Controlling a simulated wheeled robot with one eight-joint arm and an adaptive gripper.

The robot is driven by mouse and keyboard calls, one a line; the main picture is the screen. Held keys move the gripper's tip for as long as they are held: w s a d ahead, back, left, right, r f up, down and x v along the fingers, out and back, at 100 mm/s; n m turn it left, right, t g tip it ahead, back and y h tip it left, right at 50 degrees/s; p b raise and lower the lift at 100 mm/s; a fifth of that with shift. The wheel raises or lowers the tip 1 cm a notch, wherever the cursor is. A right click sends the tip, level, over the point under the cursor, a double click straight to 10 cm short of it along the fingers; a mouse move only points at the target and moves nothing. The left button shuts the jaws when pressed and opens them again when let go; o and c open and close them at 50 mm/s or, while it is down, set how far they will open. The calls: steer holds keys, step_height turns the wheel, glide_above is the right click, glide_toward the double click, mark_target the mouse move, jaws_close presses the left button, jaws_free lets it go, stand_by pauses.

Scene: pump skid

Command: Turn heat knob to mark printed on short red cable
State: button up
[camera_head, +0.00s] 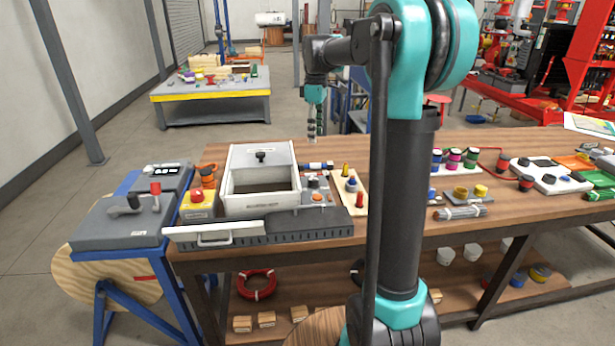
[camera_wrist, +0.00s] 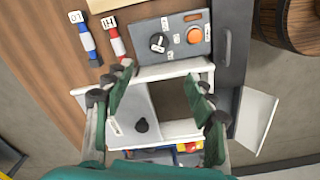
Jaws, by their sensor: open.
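The heat knob (camera_wrist: 158,42), black and round, sits on a grey panel (camera_wrist: 176,54) beside an orange button; white labels stand around it. Its pointer direction is too small to read surely. The panel also shows in the head view (camera_head: 317,194). The short red cable (camera_wrist: 117,42) lies left of the panel, its white tag (camera_wrist: 109,23) seeming to read HI upside down. A short blue cable (camera_wrist: 88,40) lies beside it with another tag. My gripper (camera_wrist: 161,76) is open and empty, above the white box, with the knob just beyond its fingertips. It hangs over the bench in the head view (camera_head: 311,138).
The white open box (camera_head: 262,204) with a small black lid knob adjoins the panel. A board with coloured pegs (camera_head: 350,186) stands to its right. A red-button box (camera_head: 197,202) is at left. My arm hides part of the bench.

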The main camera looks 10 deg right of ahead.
glide_toward(314, 178)
step_height(314, 178, down, 9)
steer(key=shift+r, duration=0.15)
stand_by(0.5)
steer(key=c, duration=1.2)
steer(key=shift+o, duration=0.2)
